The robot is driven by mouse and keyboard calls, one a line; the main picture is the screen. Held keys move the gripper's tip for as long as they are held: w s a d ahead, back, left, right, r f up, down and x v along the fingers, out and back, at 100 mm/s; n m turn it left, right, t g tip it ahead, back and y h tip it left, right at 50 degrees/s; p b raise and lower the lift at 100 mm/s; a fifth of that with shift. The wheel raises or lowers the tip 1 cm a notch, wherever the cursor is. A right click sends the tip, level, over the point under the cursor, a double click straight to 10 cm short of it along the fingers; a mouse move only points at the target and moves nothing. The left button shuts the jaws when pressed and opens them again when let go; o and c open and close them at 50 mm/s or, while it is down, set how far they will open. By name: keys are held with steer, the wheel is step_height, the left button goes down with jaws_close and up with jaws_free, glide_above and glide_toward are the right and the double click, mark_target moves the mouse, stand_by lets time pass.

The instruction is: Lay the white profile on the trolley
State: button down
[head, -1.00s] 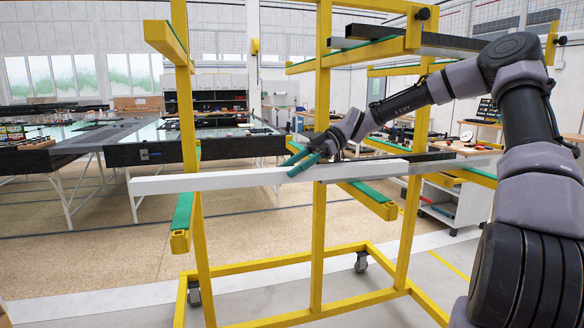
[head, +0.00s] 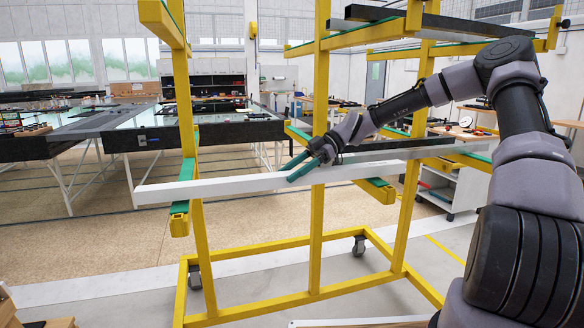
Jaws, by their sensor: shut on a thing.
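The white profile (head: 230,185) is a long, light bar lying nearly level across the yellow trolley (head: 317,230). My gripper (head: 298,168), with green fingers, is shut on it near its middle. The profile crosses over the green-padded lower arms of the trolley, the left arm (head: 180,222) and the middle arm (head: 380,190). Its left end sticks out past the left post. I cannot tell whether it touches the pads or hangs just above them.
A dark profile (head: 390,145) lies behind on the same level. More profiles (head: 430,20) lie on the upper arms. Glass-topped tables (head: 200,135) stand behind. A white-edged item (head: 360,322) shows at the bottom edge.

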steer(key=shift+f, duration=0.45)
stand_by(0.4)
steer(key=shift+c, duration=0.5)
jaws_free()
steer(key=shift+f, duration=0.1)
steer(key=shift+d, duration=0.1)
